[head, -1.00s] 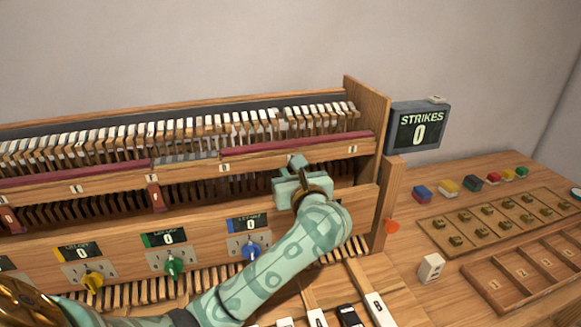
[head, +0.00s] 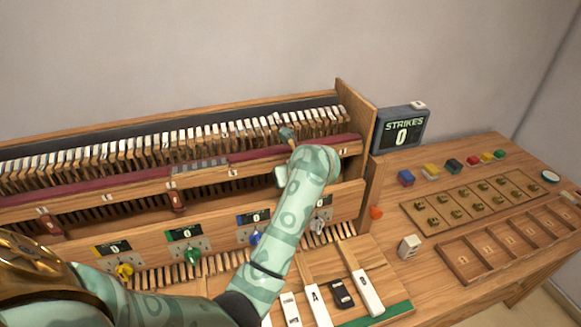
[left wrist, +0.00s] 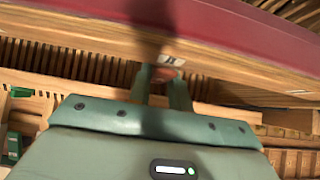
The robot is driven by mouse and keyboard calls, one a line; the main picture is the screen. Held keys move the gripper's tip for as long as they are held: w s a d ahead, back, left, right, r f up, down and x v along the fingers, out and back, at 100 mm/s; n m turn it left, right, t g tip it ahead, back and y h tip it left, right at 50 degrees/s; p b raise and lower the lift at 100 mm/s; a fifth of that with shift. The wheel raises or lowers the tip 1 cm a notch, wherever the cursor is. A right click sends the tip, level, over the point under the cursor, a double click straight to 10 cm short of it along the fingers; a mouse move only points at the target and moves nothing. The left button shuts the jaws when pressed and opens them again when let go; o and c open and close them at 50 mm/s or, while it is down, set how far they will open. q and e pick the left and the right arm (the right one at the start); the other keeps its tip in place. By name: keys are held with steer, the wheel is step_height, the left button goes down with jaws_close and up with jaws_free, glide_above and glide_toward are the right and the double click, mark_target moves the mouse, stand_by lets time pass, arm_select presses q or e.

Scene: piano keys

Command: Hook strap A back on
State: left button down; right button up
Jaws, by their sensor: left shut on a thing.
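My left gripper (head: 281,178) is at the front of the wooden rail (head: 205,180), right of its middle, and my forearm hides much of the area behind it. In the left wrist view its two fingers (left wrist: 160,88) are shut on a small reddish-brown piece, probably a strap (left wrist: 163,73), just below the rail. I cannot read a letter on it or see whether it is hooked. Another reddish-brown strap (head: 177,201) hangs from the rail farther left, and one more (head: 48,224) hangs near the left end. My right gripper is not in view.
Coloured knobs (head: 191,256) stick out of the lower panel. Several loose keys (head: 365,292) lie in front at the right. The right table holds a STRIKES display (head: 402,132) reading 0, coloured blocks (head: 406,178) and a compartment tray (head: 461,262). A red felt strip (head: 110,186) tops the rail.

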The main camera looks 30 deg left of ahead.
arm_select(q)
steer(key=shift+d+r+h+p, duration=0.1)
steer(key=shift+r+h+p, duration=0.05)
steer(key=shift+h+p, duration=0.25)
steer(key=c, duration=1.3)
jaws_free()
